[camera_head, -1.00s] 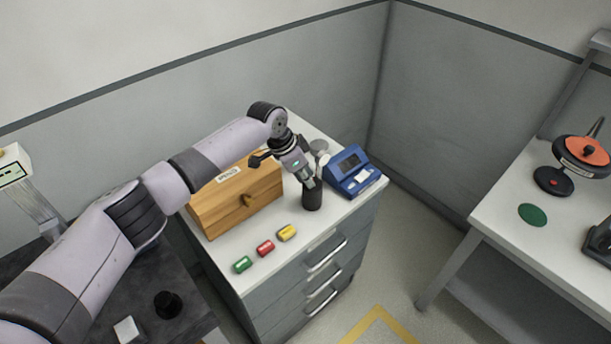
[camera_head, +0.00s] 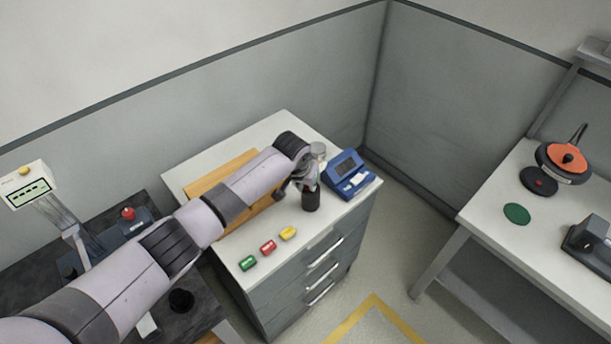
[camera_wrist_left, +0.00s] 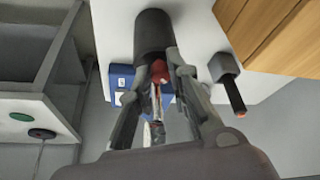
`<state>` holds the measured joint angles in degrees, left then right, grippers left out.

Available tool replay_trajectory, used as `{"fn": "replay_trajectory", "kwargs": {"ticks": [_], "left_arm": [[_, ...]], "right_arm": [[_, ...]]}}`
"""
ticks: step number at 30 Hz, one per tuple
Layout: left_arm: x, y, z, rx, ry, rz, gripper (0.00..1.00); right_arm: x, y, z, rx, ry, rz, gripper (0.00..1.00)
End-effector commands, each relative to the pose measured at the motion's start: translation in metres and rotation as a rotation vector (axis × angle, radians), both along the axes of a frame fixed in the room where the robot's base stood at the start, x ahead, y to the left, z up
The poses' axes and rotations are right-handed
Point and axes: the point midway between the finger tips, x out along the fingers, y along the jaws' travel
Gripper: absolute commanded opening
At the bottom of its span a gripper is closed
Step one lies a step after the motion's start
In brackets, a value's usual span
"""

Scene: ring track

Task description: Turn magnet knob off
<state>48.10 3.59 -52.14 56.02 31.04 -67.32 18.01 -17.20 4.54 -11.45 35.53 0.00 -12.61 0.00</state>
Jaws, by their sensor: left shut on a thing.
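My left gripper (camera_head: 304,183) is at the front right of the cabinet top, directly above a dark upright cylinder (camera_head: 311,202). In the left wrist view my left gripper (camera_wrist_left: 160,76) is shut on a slim red and metal piece (camera_wrist_left: 159,71) at the mouth of the dark cylinder (camera_wrist_left: 153,32). The fingers partly hide this piece. A red knob (camera_head: 128,213) tops a grey block on the dark table at the left, well away from the gripper. No label tells me that it is the magnet knob. My right gripper is not in view.
A blue device (camera_head: 348,178) stands close right of the cylinder. Green, red and yellow pieces (camera_head: 268,248) lie along the cabinet front. A white table (camera_head: 480,215) stands right, across open floor.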

Motion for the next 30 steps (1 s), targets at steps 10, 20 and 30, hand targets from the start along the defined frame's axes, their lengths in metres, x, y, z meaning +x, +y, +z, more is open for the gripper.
{"fn": "replay_trajectory", "kwargs": {"ticks": [10, 20, 30], "left_arm": [[-0.001, -0.005, 0.002, -0.003, -0.001, 0.281, 0.0], [0.0, -0.006, 0.001, -0.002, 0.0, 0.432, 0.0], [0.0, -0.006, 0.001, -0.001, -0.002, 0.469, 0.0]], "right_arm": [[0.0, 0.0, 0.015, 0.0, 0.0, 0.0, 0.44], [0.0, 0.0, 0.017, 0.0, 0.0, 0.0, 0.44], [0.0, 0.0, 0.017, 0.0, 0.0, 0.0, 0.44]]}}
